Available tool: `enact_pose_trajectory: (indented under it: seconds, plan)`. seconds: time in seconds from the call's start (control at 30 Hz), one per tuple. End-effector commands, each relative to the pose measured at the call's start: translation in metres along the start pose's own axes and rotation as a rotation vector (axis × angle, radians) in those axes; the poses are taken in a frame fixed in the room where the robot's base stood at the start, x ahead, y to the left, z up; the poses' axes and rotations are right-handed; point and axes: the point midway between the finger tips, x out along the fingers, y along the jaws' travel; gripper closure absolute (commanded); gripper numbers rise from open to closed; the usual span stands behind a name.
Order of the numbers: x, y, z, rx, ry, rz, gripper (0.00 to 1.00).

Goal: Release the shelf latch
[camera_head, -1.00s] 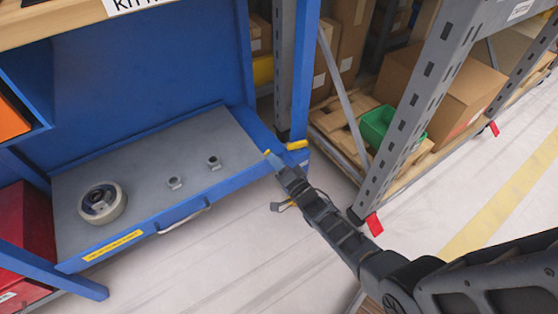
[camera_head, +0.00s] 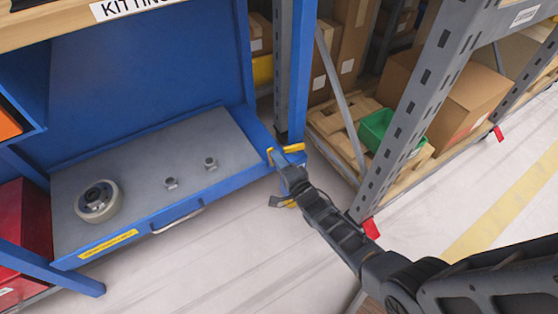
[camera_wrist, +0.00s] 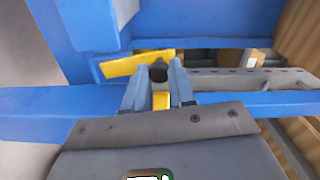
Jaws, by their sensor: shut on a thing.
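The shelf latch (camera_head: 293,147) is a small yellow lever at the right front corner of the blue pull-out shelf (camera_head: 221,185), beside a blue upright. In the wrist view its yellow bar (camera_wrist: 137,65) lies slightly tilted just beyond my fingertips, with a dark round part by it. My gripper (camera_head: 284,158) is at this corner, shut on the latch. In the wrist view my gripper (camera_wrist: 158,85) shows its two fingers close together, with a yellow strip between them. The fingers hide part of the latch and the exact contact.
A wheel (camera_head: 98,201) and two small metal parts (camera_head: 190,174) sit on the grey shelf top. A handle (camera_head: 178,219) is on its front edge. A grey rack post (camera_head: 405,120) stands close right of my arm. The floor in front is clear.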

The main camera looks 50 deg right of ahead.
Motion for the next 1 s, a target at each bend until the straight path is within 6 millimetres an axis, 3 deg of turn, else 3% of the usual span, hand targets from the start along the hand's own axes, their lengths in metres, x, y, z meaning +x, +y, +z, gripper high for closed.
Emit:
enact_pose_trajectory:
  seconds: [0.13, 0.17, 0.4, 0.7, 1.0]
  plan:
    - [0.000, 0.001, -0.002, 0.002, 0.004, 0.002, 1.00]
    - [0.000, 0.001, -0.002, 0.001, 0.005, 0.002, 0.74]
    - [0.000, 0.001, -0.001, 0.000, 0.003, 0.001, 0.51]
    - [-0.004, 0.000, -0.001, 0.000, 0.002, 0.002, 0.51]
    - [-0.049, -0.001, -0.001, 0.000, 0.001, 0.003, 0.51]
